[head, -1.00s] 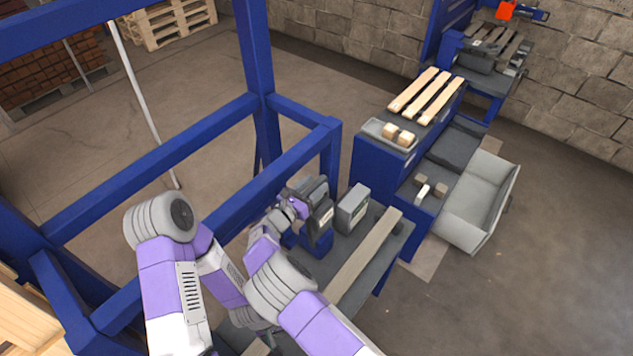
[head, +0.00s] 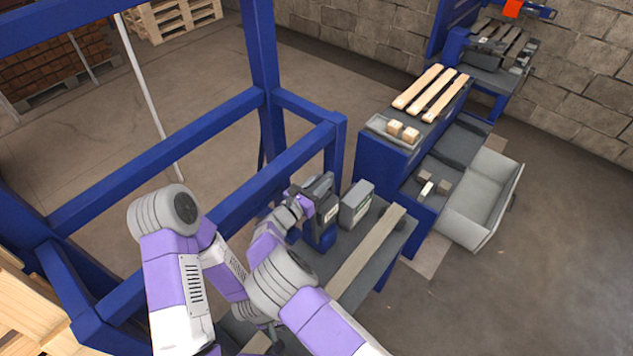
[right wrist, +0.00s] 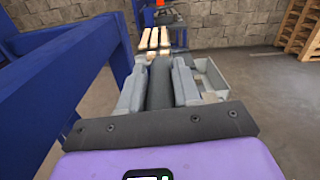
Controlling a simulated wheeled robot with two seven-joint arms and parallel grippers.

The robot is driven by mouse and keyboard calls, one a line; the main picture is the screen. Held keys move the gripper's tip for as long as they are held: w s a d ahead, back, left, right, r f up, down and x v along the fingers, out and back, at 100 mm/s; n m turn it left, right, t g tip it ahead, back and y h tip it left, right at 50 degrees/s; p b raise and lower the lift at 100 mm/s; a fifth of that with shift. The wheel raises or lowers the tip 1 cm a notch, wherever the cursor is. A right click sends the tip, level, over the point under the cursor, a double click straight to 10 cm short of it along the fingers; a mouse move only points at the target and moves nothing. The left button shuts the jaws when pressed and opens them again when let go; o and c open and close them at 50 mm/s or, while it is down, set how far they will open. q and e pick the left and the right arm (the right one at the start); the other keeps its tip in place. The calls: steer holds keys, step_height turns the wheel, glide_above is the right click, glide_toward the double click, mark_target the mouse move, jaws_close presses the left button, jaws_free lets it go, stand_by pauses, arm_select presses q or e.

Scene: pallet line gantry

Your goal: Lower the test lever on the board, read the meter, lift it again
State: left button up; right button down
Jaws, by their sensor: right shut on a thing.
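The test board (head: 327,190) is a dark upright panel on a blue foot, on the dark bench beside the blue frame. My right gripper (head: 304,202) is at its left side in the head view. In the right wrist view the gripper (right wrist: 160,88) is shut on a dark rounded bar, the test lever (right wrist: 160,86), between its two grey fingers. My arm and gripper partly cover the board, so the lever's tilt is hard to tell. A meter reading cannot be made out.
A grey box (head: 356,205) stands right of the board, and a long plank (head: 367,250) lies along the bench. Blue frame beams (head: 225,215) run close left of my right gripper. A blue cabinet with wooden slats (head: 432,92) and a grey bin (head: 482,205) stand further right.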

steer(key=s+d+f+m+b, duration=0.3)
steer(key=s+d+m, duration=0.2)
steer(key=s+d, duration=0.3)
steer(key=shift+s+d, duration=0.25)
steer(key=shift+d, duration=1.7)
steer(key=c, duration=0.9)
jaws_free()
steer(key=b+v, duration=0.1)
steer(key=v, duration=0.6)
steer(key=shift+s+a, duration=0.15)
steer(key=shift+s, duration=0.05)
